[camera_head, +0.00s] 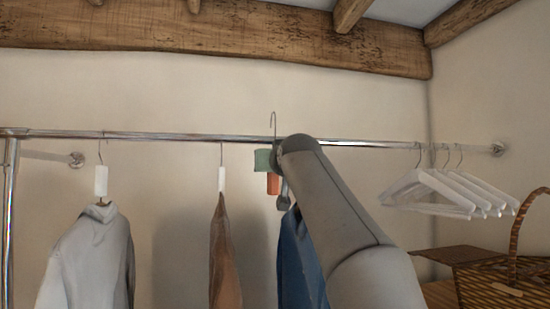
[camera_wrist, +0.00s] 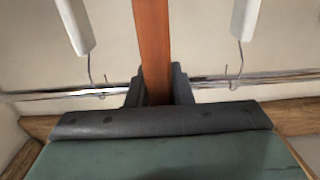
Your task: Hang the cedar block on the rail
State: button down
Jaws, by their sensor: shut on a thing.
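The cedar block (camera_head: 273,184) is orange-brown and hangs below my gripper in the head view. A thin wire hook (camera_head: 273,120) rises above it, its curved top higher than the rail (camera_head: 220,137). I cannot tell whether the hook is over the rail or in front of it. In the wrist view the block (camera_wrist: 153,45) is a long brown strip between the two dark fingers of my gripper (camera_wrist: 157,92), which is shut on it. The rail (camera_wrist: 30,95) runs behind the fingers there. My arm hides part of the gripper and rail in the head view.
Left of the block hang a grey garment (camera_head: 90,258) and a brown garment (camera_head: 225,255). A blue garment (camera_head: 298,262) hangs just below, partly behind my arm. Several white hangers (camera_head: 435,190) are at the right, above a wicker basket (camera_head: 500,280). Rail is bare between the left garments.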

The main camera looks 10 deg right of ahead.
jog(key=w+f, duration=0.3)
jog(key=w, duration=0.6)
jog(key=shift+w+f+p, duration=0.3)
jog(key=shift+f+p, duration=0.05)
jog(key=shift+p, duration=0.05)
dwell(0.7)
jog(key=shift+a+f, duration=0.1)
jog(key=shift+f, duration=0.25)
dwell(0.6)
jog(key=c, duration=1.2)
grip_release()
